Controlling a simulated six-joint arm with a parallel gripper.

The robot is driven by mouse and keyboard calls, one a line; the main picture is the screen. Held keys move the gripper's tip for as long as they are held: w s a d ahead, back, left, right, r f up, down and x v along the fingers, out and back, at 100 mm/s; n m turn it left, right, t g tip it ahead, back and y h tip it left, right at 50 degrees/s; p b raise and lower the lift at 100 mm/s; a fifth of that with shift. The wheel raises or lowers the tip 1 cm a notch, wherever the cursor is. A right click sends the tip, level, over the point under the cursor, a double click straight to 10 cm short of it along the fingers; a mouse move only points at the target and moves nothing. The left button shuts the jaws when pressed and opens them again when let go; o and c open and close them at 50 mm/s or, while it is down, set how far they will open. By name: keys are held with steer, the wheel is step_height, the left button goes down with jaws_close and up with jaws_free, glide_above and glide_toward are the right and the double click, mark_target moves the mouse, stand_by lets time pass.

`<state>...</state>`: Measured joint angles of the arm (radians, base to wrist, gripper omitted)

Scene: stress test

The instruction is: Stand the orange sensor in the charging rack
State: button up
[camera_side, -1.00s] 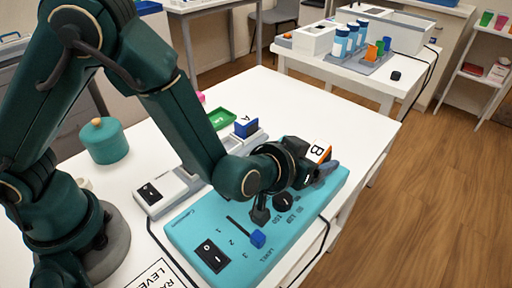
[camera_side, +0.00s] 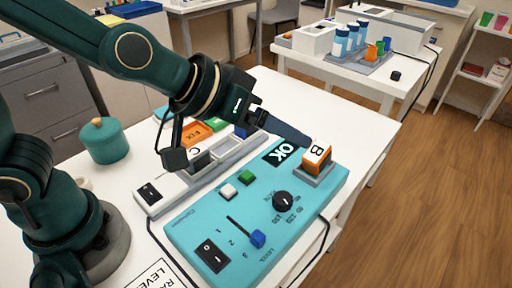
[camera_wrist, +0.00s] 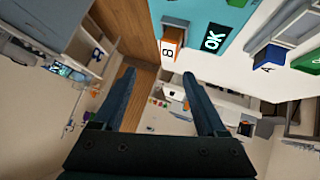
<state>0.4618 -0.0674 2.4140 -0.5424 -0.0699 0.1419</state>
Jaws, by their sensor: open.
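The orange sensor (camera_side: 316,156), a block with a white face marked B, stands in a grey holder (camera_side: 318,175) on the right end of the teal panel. It also shows in the wrist view (camera_wrist: 171,43). My gripper (camera_side: 300,137) is open and empty, with its fingers extending toward the sensor's left side. In the wrist view its two fingers (camera_wrist: 160,74) are spread apart, with the sensor beyond their tips. The pale rack (camera_side: 226,150) with slots lies behind the teal panel. A dark block marked C is at its left part, partly hidden by my arm.
The teal panel (camera_side: 222,212) carries an OK display (camera_side: 280,152), a knob (camera_side: 283,201), a blue-tipped slider (camera_side: 257,238) and a switch (camera_side: 212,255). A blue block marked A (camera_wrist: 268,58) is near the rack. An orange FIX tray (camera_side: 194,134) and a teal pot (camera_side: 104,141) are behind.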

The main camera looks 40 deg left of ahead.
steer(key=s+a+r+g, duration=0.1)
steer(key=s+a, duration=0.3)
steer(key=a, duration=0.1)
steer(key=shift+s+r+y, duration=0.3)
steer(key=shift+o, duration=0.5)
steer(key=s+a+f+g+y, duration=0.1)
steer(key=s+a+g+y, duration=0.1)
steer(key=s+a, duration=0.6)
steer(key=shift+s+a+f+n+y, duration=0.3)
steer(key=shift+s+f+y, duration=0.1)
steer(key=shift+y, duration=0.3)
